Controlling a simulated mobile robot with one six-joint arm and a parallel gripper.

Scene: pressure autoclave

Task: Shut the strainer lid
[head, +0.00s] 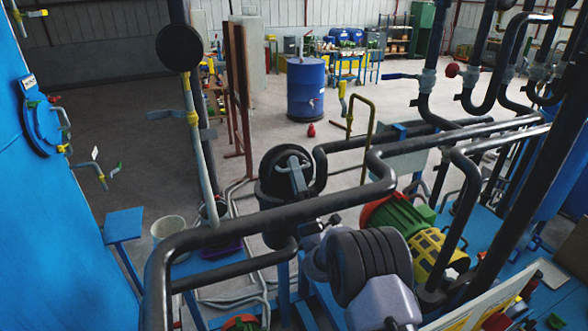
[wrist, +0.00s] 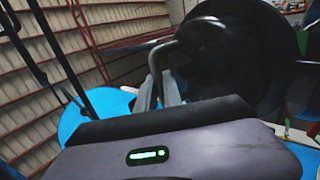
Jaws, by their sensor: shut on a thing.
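The strainer lid (head: 272,160) is a black round disc with a bent grey handle (head: 293,165). In the head view it stands tilted at the top of the dark strainer body (head: 271,198), its face turned partly toward the camera. In the wrist view the lid (wrist: 238,65) fills the upper right, and its handle (wrist: 155,58) reaches left and down to my gripper (wrist: 158,88). The two grey fingers are closed on the handle. Their tips are dark and partly hidden by the gripper body. The lid's hinge cannot be made out.
Black pipes (head: 270,212) cross in front of the strainer, close to it. A red and green motor (head: 400,215) with a yellow guard (head: 432,252) is at its right. A blue tank (head: 50,200) stands at left. Open floor lies behind, around a blue drum (head: 306,90).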

